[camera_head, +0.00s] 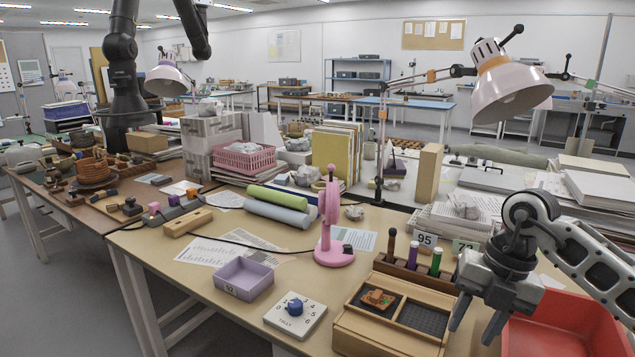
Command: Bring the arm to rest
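My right gripper (476,320) comes in from the right on its white and grey arm. Its two fingers point down, spread apart, with nothing visible between them. It hangs in front of the red bin's left edge and the right side of the wooden box (385,338). An orange-brown sherd piece (378,298) lies in the box's left dark-lined compartment. The right compartment (424,319) looks empty. My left gripper does not show.
A red bin (565,335) stands at the lower right. A rack with upright tools (413,262) stands behind the box. A pink fan-like stand (333,228), purple tray (243,278) and white timer (295,314) stand left. A lamp (507,88) overhangs the back.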

